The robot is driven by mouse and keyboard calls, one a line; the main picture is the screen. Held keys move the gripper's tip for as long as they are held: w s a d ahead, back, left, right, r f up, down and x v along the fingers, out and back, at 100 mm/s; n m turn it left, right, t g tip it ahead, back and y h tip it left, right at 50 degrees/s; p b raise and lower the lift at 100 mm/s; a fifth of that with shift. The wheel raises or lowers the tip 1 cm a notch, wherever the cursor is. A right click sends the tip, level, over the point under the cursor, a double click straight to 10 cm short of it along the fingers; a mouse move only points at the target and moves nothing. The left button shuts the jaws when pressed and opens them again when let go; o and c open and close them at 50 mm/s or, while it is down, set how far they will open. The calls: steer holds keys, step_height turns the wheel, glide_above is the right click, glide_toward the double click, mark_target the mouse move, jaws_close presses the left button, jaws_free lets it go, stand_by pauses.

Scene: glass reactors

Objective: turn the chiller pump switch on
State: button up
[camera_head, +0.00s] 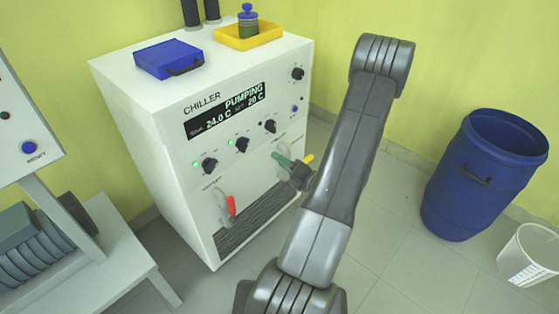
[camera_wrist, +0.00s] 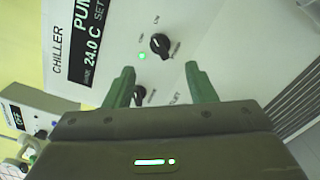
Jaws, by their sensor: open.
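The white chiller (camera_head: 140,110) stands on the floor; its display (camera_head: 226,110) reads PUMPING, 24.0 C and 20 C. Three dark rotary knobs sit below it: left (camera_head: 209,166), middle (camera_head: 242,145) and right (camera_head: 270,126). Green lamps glow by the left and middle knobs. Their small labels are too blurred to tell which is the pump switch. My gripper (camera_head: 285,161) is open and empty, in front of the lower right of the panel.
A red-handled valve (camera_head: 231,205) sticks out low on the panel. A blue case (camera_head: 168,59) and a yellow tray (camera_head: 249,38) holding a bottle lie on top. A blue barrel (camera_head: 484,175) and white bucket (camera_head: 531,256) stand right, with clear floor between.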

mark_target(247, 147)
steer(key=o, duration=0.3)
steer(key=shift+n, duration=0.3)
steer(key=w+a+n+b, duration=0.1)
steer(key=w+a+n, duration=0.1)
steer(key=a+n, duration=0.2)
steer(key=w+a+n+b, duration=0.1)
steer(key=a+n, duration=0.3)
steer(key=n, duration=0.6)
steer(key=w+a+f+n+b, duration=0.1)
steer(key=w+a+n, duration=0.3)
steer(key=n, duration=0.4)
steer(key=shift+b, duration=0.3)
steer(key=c, duration=0.9)
